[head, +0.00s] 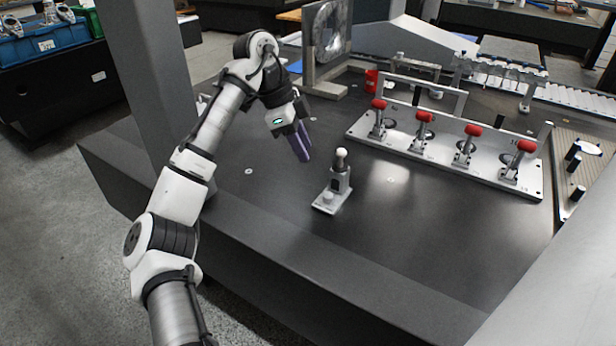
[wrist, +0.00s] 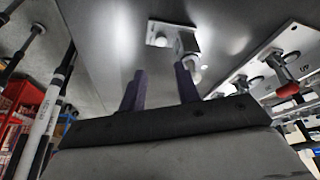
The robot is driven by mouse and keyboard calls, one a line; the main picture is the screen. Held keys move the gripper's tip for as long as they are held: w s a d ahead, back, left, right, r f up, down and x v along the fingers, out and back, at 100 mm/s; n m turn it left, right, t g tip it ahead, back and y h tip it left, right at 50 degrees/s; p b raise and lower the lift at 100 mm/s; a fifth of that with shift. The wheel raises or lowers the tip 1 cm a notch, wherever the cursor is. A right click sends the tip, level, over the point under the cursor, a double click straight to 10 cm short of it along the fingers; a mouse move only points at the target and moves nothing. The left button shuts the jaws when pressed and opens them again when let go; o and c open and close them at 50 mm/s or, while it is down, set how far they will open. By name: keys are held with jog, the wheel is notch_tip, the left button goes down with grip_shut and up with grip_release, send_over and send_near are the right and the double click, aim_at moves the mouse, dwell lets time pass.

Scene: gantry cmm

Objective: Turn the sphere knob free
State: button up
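A small fixture stands upright on the dark table in the head view. It has a pale base plate (head: 322,208), a grey block (head: 340,180) and a dark-necked post topped by a white sphere (head: 341,153). A small round white knob (head: 328,196) sits low on the base. I cannot tell which of the two round parts is the sphere knob. My gripper (head: 304,155) points down, left of and behind the fixture, touching nothing. In the wrist view my gripper (wrist: 160,70) has two purple fingers apart and empty. The fixture's base knob (wrist: 161,41) shows beyond them.
A pale plate (head: 440,155) with several red-handled clamps stands to the right. A framed panel (head: 327,35) stands at the back, and a grey column (head: 150,80) rises on the left. The table front (head: 400,240) is clear around the fixture.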

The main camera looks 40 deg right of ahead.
aim_at(326, 195)
jog(key=x, duration=0.6)
jog(key=b+x, duration=0.1)
jog(key=x, duration=0.6)
jog(key=shift+w+f+b, duration=0.15)
jog(key=shift+f+b, duration=0.15)
jog(key=shift+f, duration=0.05)
grip_shut()
